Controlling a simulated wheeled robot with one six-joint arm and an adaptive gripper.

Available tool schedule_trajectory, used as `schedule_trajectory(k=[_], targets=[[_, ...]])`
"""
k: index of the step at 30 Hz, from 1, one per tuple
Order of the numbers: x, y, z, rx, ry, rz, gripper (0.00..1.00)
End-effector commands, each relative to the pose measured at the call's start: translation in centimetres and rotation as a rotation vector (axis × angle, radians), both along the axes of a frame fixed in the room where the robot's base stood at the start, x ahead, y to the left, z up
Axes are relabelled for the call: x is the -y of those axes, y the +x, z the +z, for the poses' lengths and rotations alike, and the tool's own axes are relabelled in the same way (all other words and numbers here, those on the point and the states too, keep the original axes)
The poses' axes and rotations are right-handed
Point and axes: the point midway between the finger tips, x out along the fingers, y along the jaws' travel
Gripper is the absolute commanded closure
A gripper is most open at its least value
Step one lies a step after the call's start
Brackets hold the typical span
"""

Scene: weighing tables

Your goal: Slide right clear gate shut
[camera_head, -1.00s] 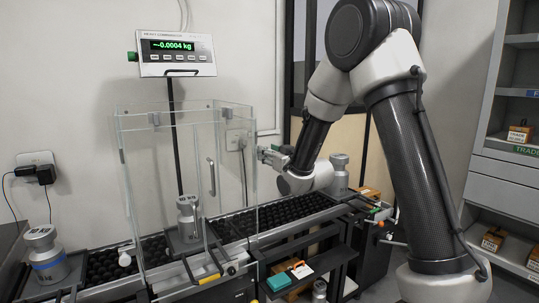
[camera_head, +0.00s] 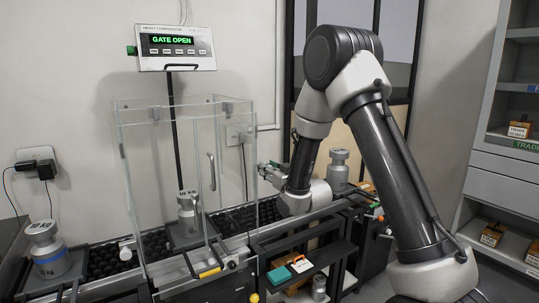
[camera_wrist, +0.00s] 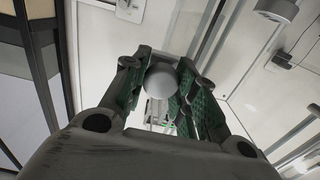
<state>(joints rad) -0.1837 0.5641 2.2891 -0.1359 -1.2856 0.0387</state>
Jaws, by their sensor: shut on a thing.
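A clear weighing chamber (camera_head: 165,150) stands over the conveyor. Its right clear gate is seen nearly edge-on, so how far it stands open is hard to judge. The display (camera_head: 173,40) above reads "GATE OPEN". My gripper (camera_head: 266,172) is at the chamber's right side, partly hidden by my arm. In the wrist view, my gripper's green-padded fingers (camera_wrist: 165,85) are closed around a pale round knob (camera_wrist: 160,80). A metal weight (camera_head: 188,213) stands upright inside the chamber.
Another weight (camera_head: 338,172) stands on the conveyor right of the chamber, close behind my arm. A blue-banded weight (camera_head: 48,248) stands at the left. A dark shelf (camera_head: 310,250) with small items sits in front below. A cabinet (camera_head: 500,165) stands at far right.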

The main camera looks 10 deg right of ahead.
Motion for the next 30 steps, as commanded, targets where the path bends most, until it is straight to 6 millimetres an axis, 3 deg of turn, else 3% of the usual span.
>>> schedule_trajectory(k=[1, 6, 15, 21, 30], targets=[[0.0, -0.1, -2.1, -0.011, -0.001, 0.000, 1.00], [0.0, -0.1, -7.3, -0.009, -0.003, 0.000, 1.00], [0.0, -0.1, -14.4, -0.006, -0.001, 0.000, 1.00], [0.0, -0.1, -16.6, -0.004, -0.001, 0.000, 1.00], [0.0, -0.1, -17.3, -0.004, -0.001, 0.000, 1.00]])
